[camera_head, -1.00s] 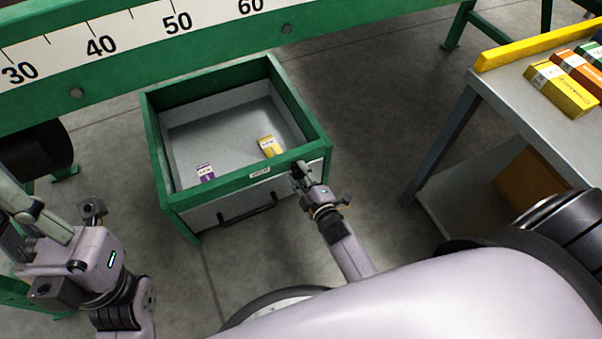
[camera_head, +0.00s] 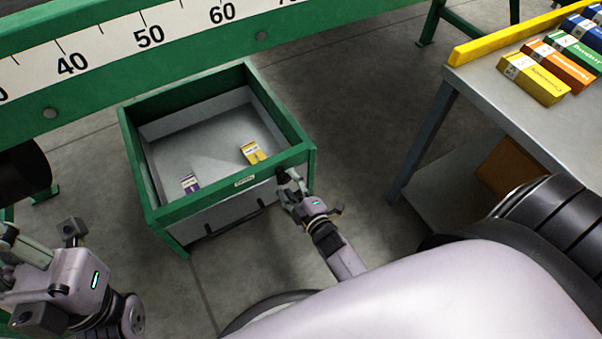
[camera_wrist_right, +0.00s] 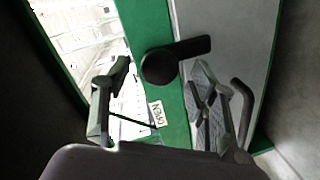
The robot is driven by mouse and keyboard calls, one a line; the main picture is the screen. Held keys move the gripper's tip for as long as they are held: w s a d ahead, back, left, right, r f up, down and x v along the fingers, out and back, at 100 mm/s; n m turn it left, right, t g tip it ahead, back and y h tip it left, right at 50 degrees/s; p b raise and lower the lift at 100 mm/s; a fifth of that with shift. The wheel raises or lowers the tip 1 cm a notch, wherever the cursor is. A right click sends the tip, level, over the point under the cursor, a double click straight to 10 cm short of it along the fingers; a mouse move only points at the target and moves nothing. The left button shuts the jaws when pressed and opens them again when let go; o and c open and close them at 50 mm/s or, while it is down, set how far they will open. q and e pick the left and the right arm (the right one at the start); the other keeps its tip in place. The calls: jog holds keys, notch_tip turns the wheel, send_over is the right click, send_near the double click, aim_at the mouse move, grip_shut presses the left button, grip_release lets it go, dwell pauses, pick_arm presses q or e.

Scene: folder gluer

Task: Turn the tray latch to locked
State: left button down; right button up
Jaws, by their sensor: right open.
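The green-rimmed tray (camera_head: 165,212) is below the scale beam in the head view, with a label on its front rim. The black tray latch (camera_wrist_right: 165,66) shows in the wrist view as a round hub with a short lever pointing right across the pale front panel. My right gripper (camera_head: 288,183) is at the tray's right front corner and mostly hides the latch in the head view. In the wrist view my right gripper (camera_wrist_right: 163,72) is open, its fingers on either side of the hub; contact cannot be told. My left gripper (camera_head: 42,240) is at the lower left, away from the tray.
A purple-and-white carton (camera_head: 189,184) and a yellow carton (camera_head: 252,153) lie inside the tray. A dark bar handle (camera_head: 235,220) is on its front. A grey table (camera_head: 505,95) with several coloured cartons stands at right. Floor is open between tray and table.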

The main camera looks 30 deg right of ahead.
jog(key=s+r, duration=0.1)
jog(key=s, duration=0.8)
jog(key=shift+r, duration=0.3)
jog(key=shift+d, duration=0.1)
